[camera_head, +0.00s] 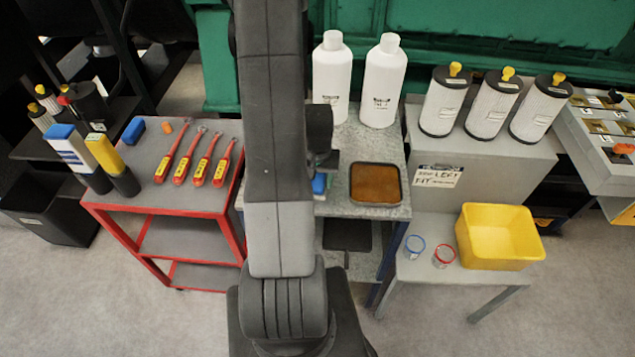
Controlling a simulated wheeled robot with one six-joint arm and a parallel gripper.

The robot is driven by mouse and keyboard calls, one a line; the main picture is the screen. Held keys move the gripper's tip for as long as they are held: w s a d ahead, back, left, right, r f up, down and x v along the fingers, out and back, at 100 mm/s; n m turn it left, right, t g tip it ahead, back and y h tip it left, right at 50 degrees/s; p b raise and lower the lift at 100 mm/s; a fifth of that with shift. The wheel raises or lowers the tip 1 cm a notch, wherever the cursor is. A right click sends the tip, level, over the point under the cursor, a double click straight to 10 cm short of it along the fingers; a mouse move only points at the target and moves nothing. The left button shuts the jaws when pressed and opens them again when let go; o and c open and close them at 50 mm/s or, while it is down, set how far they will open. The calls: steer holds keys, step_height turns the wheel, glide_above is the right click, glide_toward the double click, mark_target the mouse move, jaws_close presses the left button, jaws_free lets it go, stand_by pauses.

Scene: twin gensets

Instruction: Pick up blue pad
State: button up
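A small blue pad (319,184) shows at the edge of my arm, on or just above the grey middle table (335,206). Its left part is hidden behind my arm. My gripper (324,168) is right at the pad, mostly hidden by my own arm links. I cannot tell whether its fingers are open or shut, or whether they touch the pad. A second blue block (133,130) lies on the red-framed cart (150,203) at the left, well away from my gripper.
A brown-filled tray (376,184) lies close right of the pad. Two white bottles (332,75) stand behind. Several red-handled wrenches (200,165) lie on the cart. White filter canisters (444,102), a yellow bin (498,237) and small cups (415,246) are at the right.

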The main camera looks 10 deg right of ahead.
mark_target(318, 178)
steer(key=shift+c, duration=0.7)
steer(key=shift+r, duration=0.15)
step_height(318, 178, up, 10)
steer(key=shift+f+b, duration=0.1)
steer(key=shift+b, duration=0.45)
